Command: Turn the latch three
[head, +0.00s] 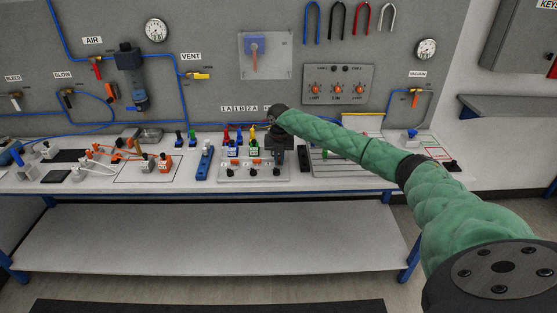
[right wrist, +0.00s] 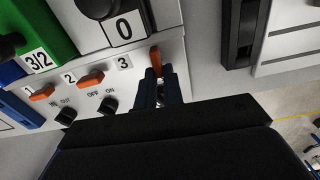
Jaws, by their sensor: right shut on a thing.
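Latch three is a small orange lever (right wrist: 155,58) beside the label 3 (right wrist: 124,62) on a light panel (right wrist: 140,53). In the right wrist view it stands nearly upright, unlike the flatter orange latch one (right wrist: 42,93) and latch two (right wrist: 90,79). My right gripper (right wrist: 161,82) is shut on the lower part of latch three, and its dark fingers hide part of it. In the head view my right gripper (head: 277,153) is at the right end of the panel (head: 240,180) and covers latch three. My left gripper is out of view.
Black knobs (right wrist: 108,106) sit below the latches. A green block marked 3/2 (right wrist: 35,35) and a block marked 0 (right wrist: 124,25) stand just behind. A blue bar (head: 204,160) lies left of the panel. The lower shelf (head: 210,240) is clear.

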